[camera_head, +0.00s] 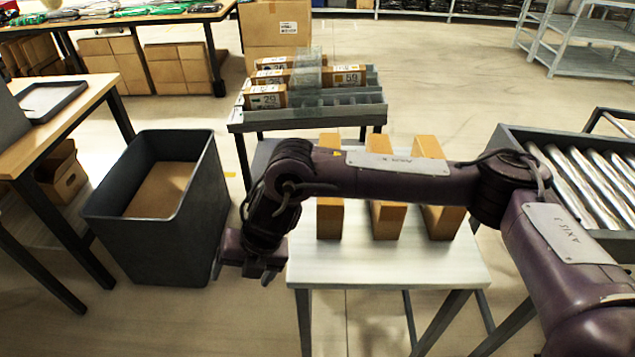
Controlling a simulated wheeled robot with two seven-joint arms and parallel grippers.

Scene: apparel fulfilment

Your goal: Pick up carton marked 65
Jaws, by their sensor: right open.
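Several small brown cartons with white number labels sit on a grey slotted rack (335,117) at the back centre. A front-left carton (265,97) has a label that looks like 29. A carton on the right (346,76) looks like 59. I cannot make out a 65 on any label. Three plain orange-brown cartons, left (329,221), middle (383,222) and right (440,222), stand on a white table, partly hidden behind my right arm. My right gripper (246,270) is open and empty, pointing down left of the white table. My left gripper is not in view.
A dark grey bin (118,225) with a brown bottom stands left of my right gripper. A roller conveyor (604,185) is at the right. The white table (390,265) has bare room at its front. A wooden table (62,112) stands at the left.

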